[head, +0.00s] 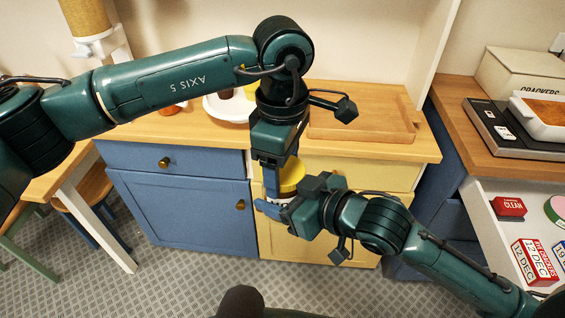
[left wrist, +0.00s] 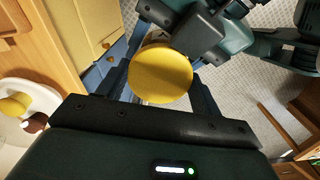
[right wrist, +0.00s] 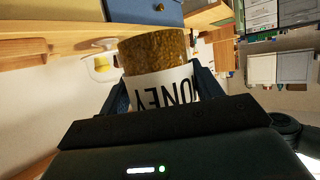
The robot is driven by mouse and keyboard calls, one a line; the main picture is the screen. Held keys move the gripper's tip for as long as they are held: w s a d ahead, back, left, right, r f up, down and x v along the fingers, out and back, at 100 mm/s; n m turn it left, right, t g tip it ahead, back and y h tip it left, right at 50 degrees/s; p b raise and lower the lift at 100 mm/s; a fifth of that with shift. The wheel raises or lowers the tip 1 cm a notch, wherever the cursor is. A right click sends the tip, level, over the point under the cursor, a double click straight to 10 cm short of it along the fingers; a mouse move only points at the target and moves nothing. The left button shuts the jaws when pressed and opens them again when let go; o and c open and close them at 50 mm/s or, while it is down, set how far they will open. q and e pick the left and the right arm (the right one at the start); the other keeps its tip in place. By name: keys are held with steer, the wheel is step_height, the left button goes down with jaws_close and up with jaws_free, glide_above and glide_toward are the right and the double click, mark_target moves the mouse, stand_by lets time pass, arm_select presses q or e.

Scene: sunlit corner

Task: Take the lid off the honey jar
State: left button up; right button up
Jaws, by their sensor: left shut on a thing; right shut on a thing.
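The honey jar (right wrist: 163,90) has amber textured sides and a white label with black lettering, upside down in the right wrist view. It is held in the air in front of the counter. My right gripper (head: 278,205) is shut on its body. The round yellow lid (head: 291,176) sits at the jar's top; it also shows from above in the left wrist view (left wrist: 160,75). My left gripper (head: 280,178) reaches down from above and is shut on the lid, a finger on either side. The join between lid and jar is mostly hidden by the grippers.
A wooden counter (head: 215,133) stands behind, above blue and cream cabinets. It bears a wooden tray (head: 365,122) and a white dish (head: 215,106). At right, a counter holds a crackers box (head: 520,72), above an open drawer (head: 480,210) with a red block. Patterned floor is clear in front.

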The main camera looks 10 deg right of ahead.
arm_select(q)
steer(key=shift+n, duration=0.5)
steer(key=shift+r, duration=0.15)
steer(key=shift+r, duration=0.95)
